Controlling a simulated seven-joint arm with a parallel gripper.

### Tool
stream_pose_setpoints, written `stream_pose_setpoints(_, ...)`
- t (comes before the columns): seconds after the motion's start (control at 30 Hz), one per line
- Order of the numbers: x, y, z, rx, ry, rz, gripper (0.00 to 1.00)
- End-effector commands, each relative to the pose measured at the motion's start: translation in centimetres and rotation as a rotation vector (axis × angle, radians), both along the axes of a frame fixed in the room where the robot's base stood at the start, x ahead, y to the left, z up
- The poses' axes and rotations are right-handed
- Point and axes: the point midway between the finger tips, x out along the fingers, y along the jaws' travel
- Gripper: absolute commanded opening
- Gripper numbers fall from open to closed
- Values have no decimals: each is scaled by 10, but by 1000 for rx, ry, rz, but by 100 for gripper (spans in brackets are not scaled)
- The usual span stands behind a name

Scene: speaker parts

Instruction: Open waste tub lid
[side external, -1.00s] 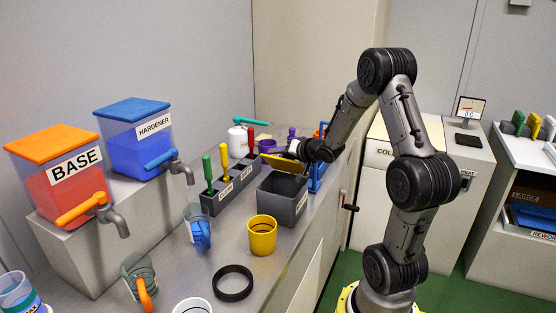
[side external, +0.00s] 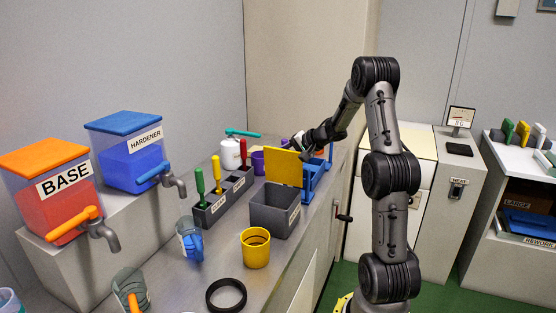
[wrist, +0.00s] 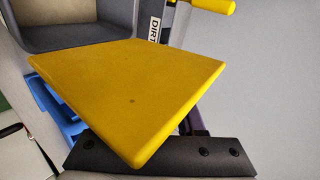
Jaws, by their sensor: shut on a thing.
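The waste tub (side external: 275,217) is an open-topped grey box on the metal counter. Its yellow lid (side external: 284,168) stands raised, near upright, at the tub's far edge, and the tub's mouth is uncovered. My gripper (side external: 300,143) is at the lid's top edge, shut on it. In the wrist view the flat yellow lid (wrist: 130,95) fills the middle, and a dark finger (wrist: 160,155) lies along its near edge; the other finger is hidden. Part of the grey tub (wrist: 75,32) shows beyond the lid.
A grey tool rack (side external: 222,200) with coloured handles stands left of the tub. A yellow cup (side external: 256,248) and a black ring (side external: 226,295) are in front. A blue rack (side external: 318,178) stands close on the right. A white bottle (side external: 230,153) stands behind.

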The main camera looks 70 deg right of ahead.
Motion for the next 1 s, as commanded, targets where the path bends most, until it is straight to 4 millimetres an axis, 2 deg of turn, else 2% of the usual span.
stream_pose_setpoints(0.67, 0, -5, -2, 67, 1, -5, 0)
stream_pose_setpoints(0.7, 0, -5, -2, 67, 1, -5, 39)
stream_pose_setpoints(0.87, 0, -5, -2, 67, 0, -3, 68)
stream_pose_setpoints(1.0, 0, -5, -2, 66, 0, -2, 68)
